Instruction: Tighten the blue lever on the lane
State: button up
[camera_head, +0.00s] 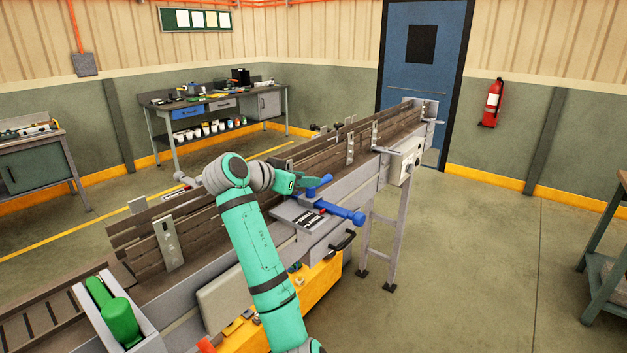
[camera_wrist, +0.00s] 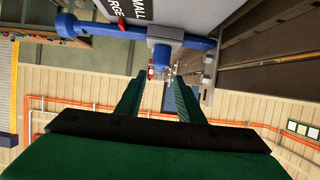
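The blue lever (camera_head: 343,212) is on the near side of the roller lane (camera_head: 210,213), by a sign plate (camera_head: 292,214). Its long arm ends in a thick knob and points right and toward the camera. In the wrist view the lever (camera_wrist: 100,30) lies across the top, with a grey and blue hub at its middle. My gripper (camera_head: 299,183) is beside the lever's upper end. In the wrist view my gripper (camera_wrist: 159,80) has its two green fingers apart with nothing between them. The fingertips appear just short of the hub; contact cannot be made out.
A green object (camera_head: 118,318) sits in a grey holder at the lower left. A black handle (camera_head: 343,241) and an orange cabinet (camera_head: 312,295) are below the lever. A grey control box (camera_head: 404,160) is farther along the lane.

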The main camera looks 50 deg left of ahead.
jog(key=shift+v, duration=1.95)
